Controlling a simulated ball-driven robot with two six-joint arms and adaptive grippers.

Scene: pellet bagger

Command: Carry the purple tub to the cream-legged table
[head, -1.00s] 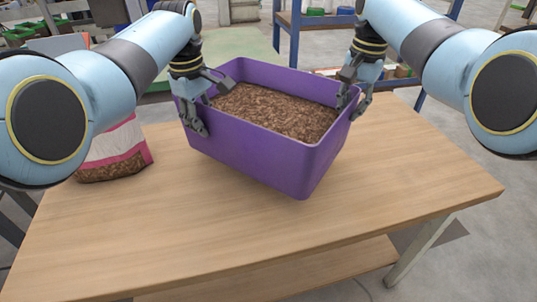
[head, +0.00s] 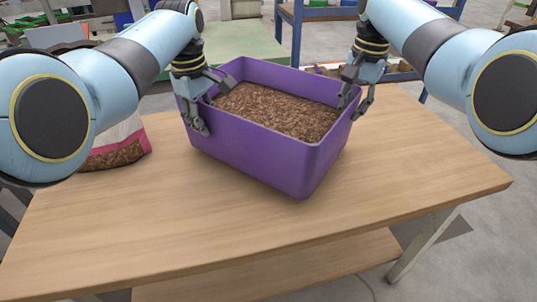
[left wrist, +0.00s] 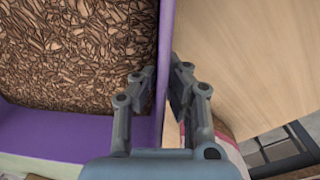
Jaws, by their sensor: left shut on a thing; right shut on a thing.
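The purple tub (head: 250,150) is full of brown pellets (head: 280,112). It is over the wooden top of a table (head: 420,190) with pale legs; I cannot tell whether its base touches the top. My left gripper (head: 209,106) is shut on the tub's left wall, one finger inside and one outside. The left wrist view shows its fingers (left wrist: 162,75) on either side of the purple wall (left wrist: 165,45). My right gripper (head: 352,104) is shut on the tub's right rim. The tub's far underside is hidden.
A white and pink bag (head: 122,150) of brown pellets stands at the table's left, partly behind my left arm. The front and right of the tabletop are clear. Blue-framed shelving (head: 297,35) stands behind, with grey floor (head: 490,240) at the right.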

